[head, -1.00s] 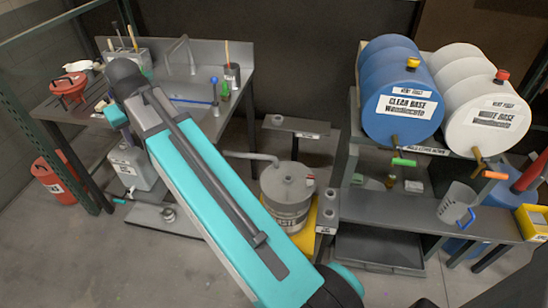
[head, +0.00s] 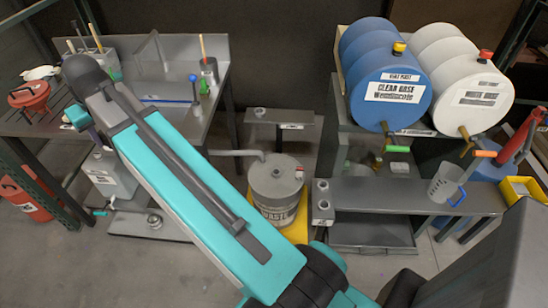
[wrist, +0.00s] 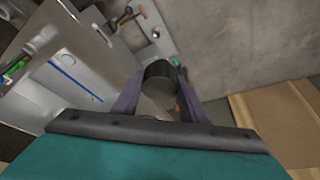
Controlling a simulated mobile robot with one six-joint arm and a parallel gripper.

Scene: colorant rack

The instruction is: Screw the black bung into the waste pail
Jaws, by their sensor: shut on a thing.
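In the head view my gripper (head: 90,130) is partly hidden behind my arm, near the left work table, well left of the pail. The bung cannot be made out there.
A sink table (head: 222,90) is at left.

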